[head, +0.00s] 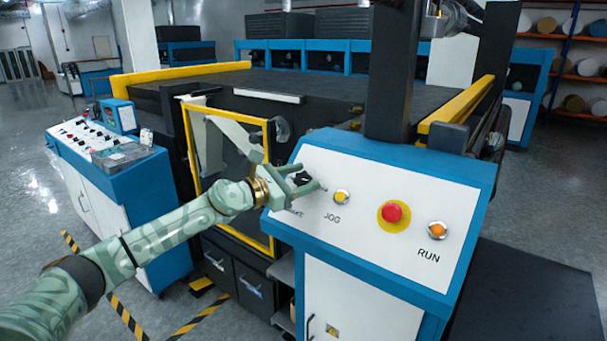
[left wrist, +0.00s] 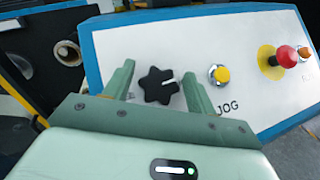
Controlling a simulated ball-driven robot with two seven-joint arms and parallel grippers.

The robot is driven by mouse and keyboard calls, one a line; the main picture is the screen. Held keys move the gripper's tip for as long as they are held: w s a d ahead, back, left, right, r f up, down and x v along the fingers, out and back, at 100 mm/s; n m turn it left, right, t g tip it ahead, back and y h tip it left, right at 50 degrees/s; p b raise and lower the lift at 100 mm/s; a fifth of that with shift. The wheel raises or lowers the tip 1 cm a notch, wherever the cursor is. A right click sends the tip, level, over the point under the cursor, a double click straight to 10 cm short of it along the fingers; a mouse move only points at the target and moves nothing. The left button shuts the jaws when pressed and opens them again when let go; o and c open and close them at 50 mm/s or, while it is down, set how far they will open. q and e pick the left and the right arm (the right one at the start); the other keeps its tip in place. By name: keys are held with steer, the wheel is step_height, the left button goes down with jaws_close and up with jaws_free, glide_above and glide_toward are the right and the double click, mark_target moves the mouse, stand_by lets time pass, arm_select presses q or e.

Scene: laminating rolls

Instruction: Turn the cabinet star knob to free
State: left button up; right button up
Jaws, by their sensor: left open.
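The star knob (left wrist: 158,86) is black with several lobes and a white mark, which points right and slightly up in the left wrist view. It sits on the white, blue-edged cabinet panel (head: 345,227), left of the yellow JOG button (head: 342,196). My left gripper (head: 308,179) is open at the knob, which is partly hidden behind it in the head view. In the left wrist view its fingers (left wrist: 158,82) stand on either side of the knob, with gaps. I cannot tell how far they reach along it. The label below the knob is mostly hidden. My right gripper is not in view.
A red mushroom button (head: 391,212) on a yellow ring and an orange RUN button (head: 437,230) lie to the right on the panel. A yellow-framed door (head: 268,160) stands left of the panel. A dark post (head: 388,80) rises behind it.

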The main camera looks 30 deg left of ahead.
arm_select(q)
steer(key=shift+w+d, duration=0.2)
steer(key=shift+w, duration=0.25)
